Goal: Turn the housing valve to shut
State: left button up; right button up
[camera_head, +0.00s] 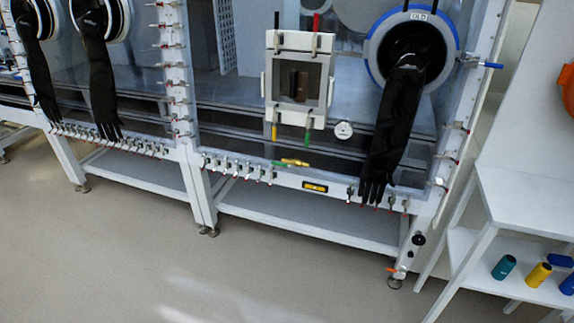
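No part labelled as the housing valve can be made out for certain. A small valve-like fitting with a yellow lever (294,162) and a green part (278,164) sits on the lower front rail of the right glovebox. Another fitting with an orange-red handle (397,268) is low on the right front leg, below a black knob (418,240). Both are too small to tell whether they are open or shut. Neither of my grippers shows in the head view.
The right glovebox has a square framed hatch (298,82), a round gauge (343,130) and a blue-ringed port (374,45) with a hanging black glove (390,130). A white shelf (525,200) stands at the right with small coloured cylinders. The floor (200,275) in front is clear.

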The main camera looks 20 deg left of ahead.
aim_at(292, 166)
jog(key=i+j+z, duration=0.1)
jog(key=z, duration=0.25)
jog(key=j+z, duration=0.7)
jog(key=l, duration=0.1)
